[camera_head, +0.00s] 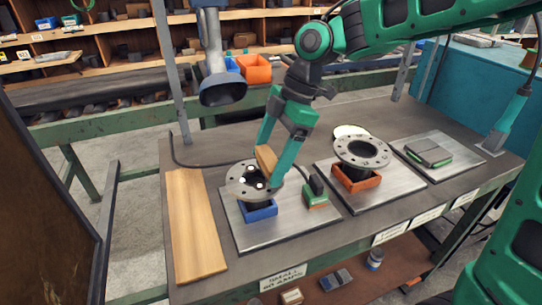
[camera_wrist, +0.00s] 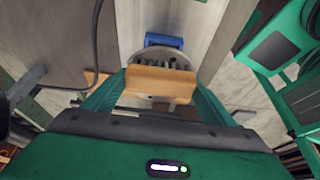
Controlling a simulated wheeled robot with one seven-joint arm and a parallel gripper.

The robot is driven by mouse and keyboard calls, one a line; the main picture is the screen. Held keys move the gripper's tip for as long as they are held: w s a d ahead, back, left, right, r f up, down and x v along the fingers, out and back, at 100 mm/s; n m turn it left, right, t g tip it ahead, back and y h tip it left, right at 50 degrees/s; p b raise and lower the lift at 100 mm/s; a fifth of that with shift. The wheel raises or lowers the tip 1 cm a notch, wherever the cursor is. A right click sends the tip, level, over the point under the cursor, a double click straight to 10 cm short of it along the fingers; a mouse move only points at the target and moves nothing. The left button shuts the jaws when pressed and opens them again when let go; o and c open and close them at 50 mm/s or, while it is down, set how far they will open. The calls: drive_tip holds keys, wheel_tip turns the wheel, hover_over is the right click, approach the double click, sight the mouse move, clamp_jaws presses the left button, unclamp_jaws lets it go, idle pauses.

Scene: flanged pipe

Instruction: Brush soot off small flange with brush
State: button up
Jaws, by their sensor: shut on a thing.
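My gripper (camera_head: 269,164) points down over the left plate and is shut on a brush with a wooden handle (camera_head: 265,158). In the wrist view the handle (camera_wrist: 161,83) lies crosswise between my fingers, and dark bristles seem to show beyond it. The small flange (camera_head: 238,183) is a grey ring with bolt holes, dark and pale patches on its face, on a blue holder (camera_head: 262,213). The brush is at or just above the flange's far right side; I cannot tell whether it touches. My finger and the brush hide part of the flange.
A larger flange (camera_head: 362,151) sits in an orange holder (camera_head: 356,181) to the right. A green-and-black tool (camera_head: 315,192) stands close right of the small flange. A wooden board (camera_head: 194,225) lies left. A grey hood (camera_head: 222,88) hangs behind. A grey-green block (camera_head: 429,153) lies far right.

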drive_tip(key=shift+s+a+r, duration=0.1)
drive_tip(key=shift+s+a, duration=0.25)
drive_tip(key=shift+a, duration=0.9)
drive_tip(key=shift+s+a+f, duration=0.1)
drive_tip(key=shift+s+a, duration=0.3)
drive_tip(key=shift+a, duration=0.8)
drive_tip(key=shift+s+a+r, duration=0.1)
drive_tip(key=shift+s+a, duration=0.25)
drive_tip(key=shift+a, duration=0.9)
drive_tip(key=shift+w+d+f, duration=0.1)
drive_tip(key=shift+w+d, duration=0.15)
drive_tip(key=shift+d, duration=0.7)
drive_tip(key=shift+w+d+f, duration=0.1)
drive_tip(key=shift+w+d, duration=0.2)
drive_tip(key=shift+d, duration=0.65)
drive_tip(key=shift+w+d, duration=0.25)
drive_tip(key=shift+d, duration=0.7)
drive_tip(key=shift+w+d+r, duration=0.1)
drive_tip(key=shift+w+d, duration=0.1)
drive_tip(key=shift+d, duration=0.45)
drive_tip(key=shift+w+d, duration=0.2)
drive_tip(key=shift+d, duration=0.45)
drive_tip(key=shift+r, duration=3.55)
